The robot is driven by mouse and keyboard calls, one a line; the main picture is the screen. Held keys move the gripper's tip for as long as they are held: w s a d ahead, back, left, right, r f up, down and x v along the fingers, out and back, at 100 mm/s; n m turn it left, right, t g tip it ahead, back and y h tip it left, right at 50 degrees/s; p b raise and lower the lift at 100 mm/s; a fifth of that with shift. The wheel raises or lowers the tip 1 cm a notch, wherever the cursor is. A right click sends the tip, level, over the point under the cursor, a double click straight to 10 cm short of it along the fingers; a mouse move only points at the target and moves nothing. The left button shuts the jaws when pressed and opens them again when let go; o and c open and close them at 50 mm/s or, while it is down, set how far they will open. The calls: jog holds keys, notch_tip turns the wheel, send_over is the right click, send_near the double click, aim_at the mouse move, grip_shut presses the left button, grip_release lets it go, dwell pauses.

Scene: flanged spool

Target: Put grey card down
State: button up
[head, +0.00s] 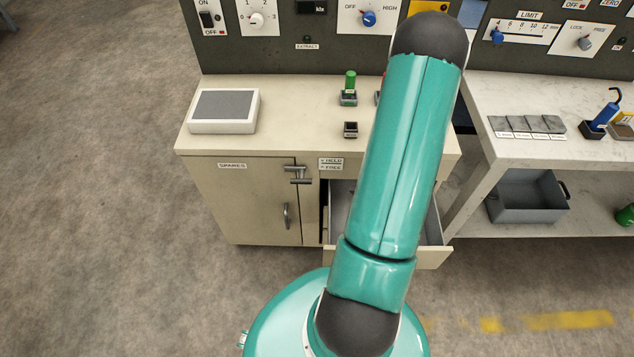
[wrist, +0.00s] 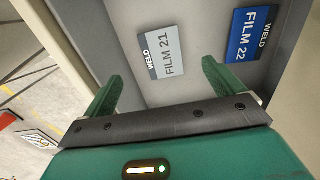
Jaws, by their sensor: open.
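The grey card (wrist: 166,54), printed WELD FILM 21, shows in the wrist view, apparently flat on the grey floor of the open drawer (wrist: 195,18). My gripper (wrist: 163,84) is open, its green fingers spread apart. The card lies beyond the gap between them, with no finger visibly touching it. A blue card (wrist: 252,34), printed WELD FILM 22, lies to the right of the grey card. In the head view the drawer (head: 340,201) is pulled out of the cream cabinet; my arm hides much of it, my gripper and both cards.
The cabinet top (head: 295,122) holds a white box with a grey pad (head: 224,111) and small sockets (head: 350,130). To the right, a pale bench (head: 485,95) has a grey bin (head: 528,196) on its lower shelf. Open floor lies to the left.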

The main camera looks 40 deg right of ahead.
jog(key=shift+r, duration=0.1)
jog(key=w+a+r+n+t, duration=0.1)
jog(key=w+a+r+n, duration=0.3)
jog(key=w+r, duration=0.3)
jog(key=w+a+r+n+t+h, duration=0.1)
jog(key=w+a+r+n, duration=0.25)
jog(key=r, duration=0.55)
jog(key=w+a+r+n, duration=0.4)
jog(key=w+r, duration=0.2)
jog(key=r, duration=0.2)
jog(key=a+r+n+t, duration=0.2)
jog(key=a+r+n, duration=0.5)
jog(key=a+r, duration=0.45)
jog(key=s+a+r+n+t+y, duration=0.1)
jog(key=s+a+r+n, duration=0.6)
jog(key=a, duration=0.4)
notch_tip(320, 180, up, 2)
jog(key=shift+r+n+t, duration=0.1)
jog(key=shift+n+t, duration=0.2)
jog(key=shift+n, duration=0.45)
jog(key=shift+s+d, duration=0.1)
